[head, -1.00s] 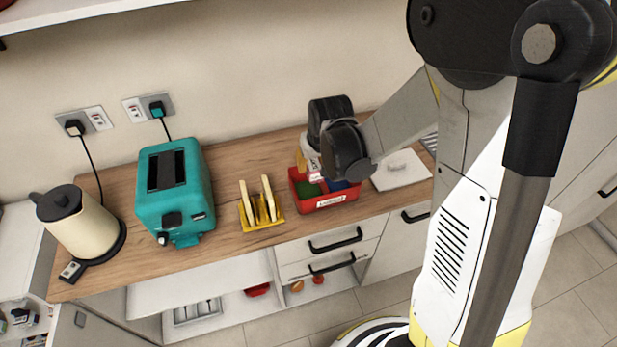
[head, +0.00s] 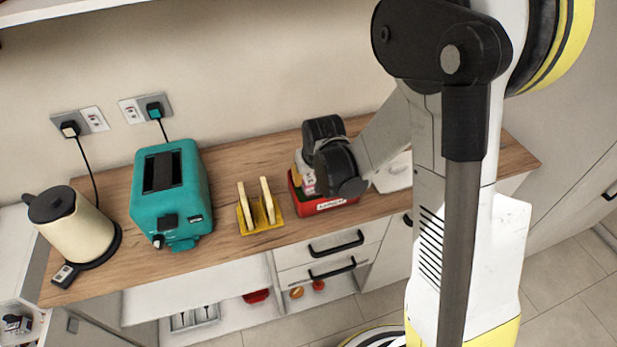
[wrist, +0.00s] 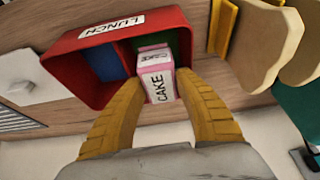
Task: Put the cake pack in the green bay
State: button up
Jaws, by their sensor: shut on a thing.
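The cake pack (wrist: 158,84) is a pink and white box lettered CAKE, held between the yellow fingers of my gripper (wrist: 159,98). In the wrist view it overlaps the green bay (wrist: 148,42); how deep its far end reaches is hidden. The green bay lies inside the red lunch box (wrist: 120,22), beside a blue bay (wrist: 103,62). In the head view the red lunch box (head: 328,206) stands on the counter, with my dark wrist above it hiding most of its inside.
The yellow toast rack (head: 260,217) with bread slices stands just left of the box. A teal toaster (head: 172,195) and cream kettle (head: 75,225) are further left. A white board (head: 396,176) lies to the right, partly behind my arm.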

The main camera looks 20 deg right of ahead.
jog(key=shift+f, duration=0.3)
jog(key=o, duration=1.1)
jog(key=shift+r, duration=0.15)
jog(key=shift+r, duration=0.25)
jog(key=p+v, duration=0.5)
jog(key=v, duration=0.8)
jog(key=s+r+t, duration=0.1)
jog(key=s+r, duration=0.2)
jog(key=s, duration=0.2)
jog(key=s+r, duration=0.4)
jog(key=s, duration=0.1)
jog(key=s+r+t, duration=0.1)
jog(key=s+r, duration=0.3)
jog(key=s, duration=0.1)
jog(key=shift+r+t, duration=0.1)
jog(key=shift+t, duration=0.2)
